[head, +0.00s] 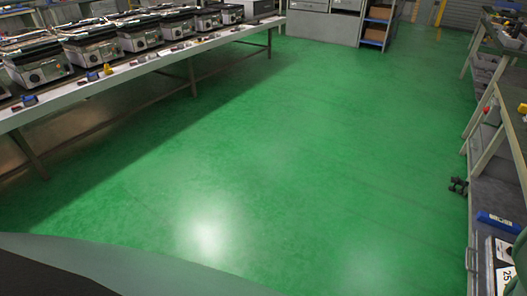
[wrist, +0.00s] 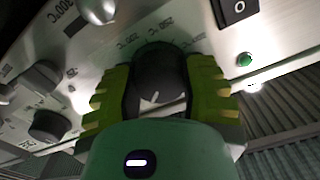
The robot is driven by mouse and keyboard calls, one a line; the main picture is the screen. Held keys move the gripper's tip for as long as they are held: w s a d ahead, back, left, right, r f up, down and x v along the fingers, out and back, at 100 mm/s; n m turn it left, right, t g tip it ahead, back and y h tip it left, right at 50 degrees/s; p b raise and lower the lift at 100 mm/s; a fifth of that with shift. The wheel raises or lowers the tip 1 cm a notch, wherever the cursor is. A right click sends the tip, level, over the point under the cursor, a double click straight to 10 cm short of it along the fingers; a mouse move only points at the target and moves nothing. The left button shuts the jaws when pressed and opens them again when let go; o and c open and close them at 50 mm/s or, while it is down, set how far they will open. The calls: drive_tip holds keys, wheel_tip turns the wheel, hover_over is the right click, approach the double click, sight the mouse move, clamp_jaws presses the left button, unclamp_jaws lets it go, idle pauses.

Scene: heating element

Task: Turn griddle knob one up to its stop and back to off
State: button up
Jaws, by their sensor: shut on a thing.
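In the wrist view my gripper (wrist: 162,82) has its yellow-green fingers closed on either side of a dark round knob (wrist: 158,72) on a metal control panel. A small pale mark shows on the knob's lower part. Temperature markings in °C are printed around the knob, partly hidden by the fingers, so its exact setting cannot be read. I cannot tell from the labels whether this is griddle knob one. My gripper does not show in the head view.
The head view shows a long bench (head: 150,66) with several appliances, a right-hand bench (head: 490,160) and clear green floor (head: 300,150).

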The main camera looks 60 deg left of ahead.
drive_tip(key=shift+d+r, duration=0.15)
drive_tip(key=shift+w+n, duration=0.1)
drive_tip(key=shift+n, duration=1.2)
drive_tip(key=shift+w+n+b, duration=0.1)
drive_tip(key=shift+n+b, duration=0.3)
drive_tip(key=shift+n, duration=0.6)
drive_tip(key=n+b, duration=0.2)
drive_tip(key=n, duration=0.1)
drive_tip(key=shift+a, duration=0.2)
drive_tip(key=shift+n+b, duration=0.75)
drive_tip(key=shift+n, duration=0.95)
drive_tip(key=o, duration=1)
drive_tip(key=shift+d, duration=0.1)
drive_tip(key=shift+o, duration=1.2)
